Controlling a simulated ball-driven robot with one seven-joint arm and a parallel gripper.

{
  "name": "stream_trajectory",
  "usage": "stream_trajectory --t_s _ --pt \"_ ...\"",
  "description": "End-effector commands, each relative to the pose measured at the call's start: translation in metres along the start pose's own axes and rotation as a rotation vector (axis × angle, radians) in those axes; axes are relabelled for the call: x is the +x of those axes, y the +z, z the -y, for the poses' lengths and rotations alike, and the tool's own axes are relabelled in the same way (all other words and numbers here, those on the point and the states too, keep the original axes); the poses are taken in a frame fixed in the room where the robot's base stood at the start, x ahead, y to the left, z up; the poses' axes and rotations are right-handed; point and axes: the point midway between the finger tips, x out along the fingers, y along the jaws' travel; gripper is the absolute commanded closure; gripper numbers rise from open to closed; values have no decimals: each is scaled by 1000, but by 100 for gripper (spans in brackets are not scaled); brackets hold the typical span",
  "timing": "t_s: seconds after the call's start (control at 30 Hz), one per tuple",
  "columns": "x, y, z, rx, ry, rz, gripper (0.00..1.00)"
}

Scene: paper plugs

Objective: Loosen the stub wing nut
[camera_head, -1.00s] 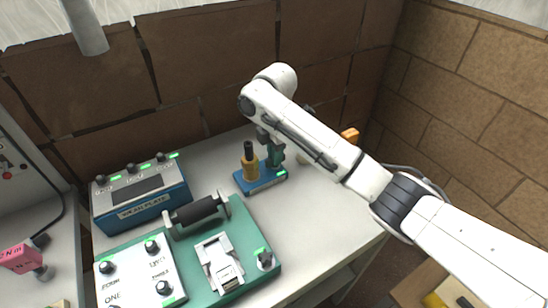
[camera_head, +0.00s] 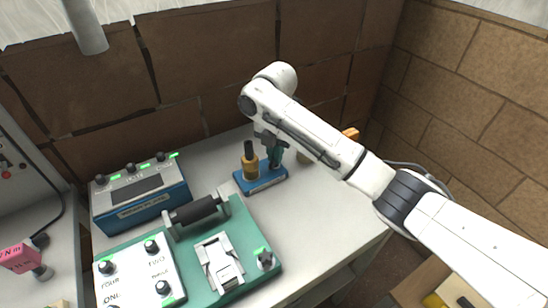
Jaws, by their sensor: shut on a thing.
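A small blue block (camera_head: 262,183) stands on the grey bench near the back. On its left side is an ochre post with a black top (camera_head: 250,160), upright. My gripper (camera_head: 274,160) points down over the block's right side, just right of the ochre post, and is shut on the stub wing nut there. The fingers and the dark wrist hide most of the nut, so its wings and thread do not show clearly. A small green light glows on the block's front right.
A blue box with several knobs (camera_head: 140,203) stands at the left. A green board (camera_head: 245,225) with a black roller handle (camera_head: 194,210), a white latch and knobs is in front. An orange thing (camera_head: 350,134) lies behind my arm. The bench's right part is clear.

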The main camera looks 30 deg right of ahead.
Motion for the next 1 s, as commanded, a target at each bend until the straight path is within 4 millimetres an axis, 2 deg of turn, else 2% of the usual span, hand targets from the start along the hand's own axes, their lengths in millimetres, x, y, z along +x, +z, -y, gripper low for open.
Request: stream_trajectory --t_s 0.8,1.0 --pt "2 1 0 -1098 -1 0 100" --pt "1 0 0 -1309 0 -1 100"
